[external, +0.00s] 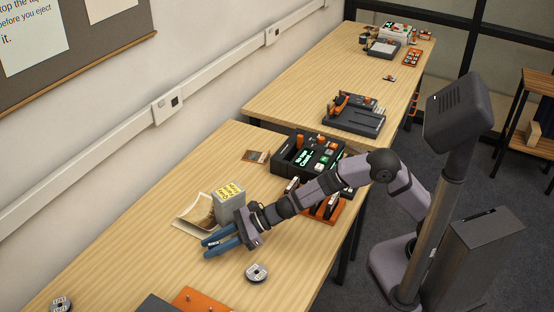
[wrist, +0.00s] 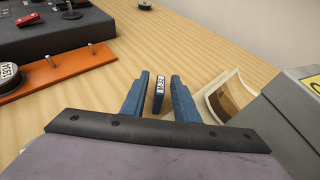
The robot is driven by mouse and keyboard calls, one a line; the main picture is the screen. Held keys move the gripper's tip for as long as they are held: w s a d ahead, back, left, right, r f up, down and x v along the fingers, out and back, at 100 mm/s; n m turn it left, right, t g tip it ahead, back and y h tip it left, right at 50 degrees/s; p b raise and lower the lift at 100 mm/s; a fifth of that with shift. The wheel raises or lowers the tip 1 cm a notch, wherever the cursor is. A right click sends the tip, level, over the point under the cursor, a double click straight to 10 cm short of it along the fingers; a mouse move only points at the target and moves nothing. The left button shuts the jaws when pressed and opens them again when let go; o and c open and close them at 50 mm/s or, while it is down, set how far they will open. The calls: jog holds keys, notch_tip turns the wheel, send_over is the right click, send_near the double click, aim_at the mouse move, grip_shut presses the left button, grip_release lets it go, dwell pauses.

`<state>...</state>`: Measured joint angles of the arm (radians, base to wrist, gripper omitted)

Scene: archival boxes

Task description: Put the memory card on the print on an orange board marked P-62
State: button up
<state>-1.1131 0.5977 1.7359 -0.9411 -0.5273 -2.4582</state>
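My gripper (external: 207,248) is low over the near table with its two blue fingers apart; the fingers also show in the wrist view (wrist: 158,88). Between them is a small dark blue card with a white label (wrist: 158,92), perhaps the memory card. Gaps show on both sides of it, and I cannot tell whether it touches the table. A small print with an orange-brown backing (external: 256,156) lies farther back on the table. I cannot read P-62 anywhere.
A grey box with a yellow note (external: 229,207) and a curled cream-bordered print (external: 193,214) are close beside my gripper. A dark console (external: 307,155) stands behind.

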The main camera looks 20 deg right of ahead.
jog(key=shift+o, duration=0.5)
jog(key=v, duration=0.8)
jog(key=shift+d+r+b, duration=0.1)
jog(key=shift+d+b, duration=0.2)
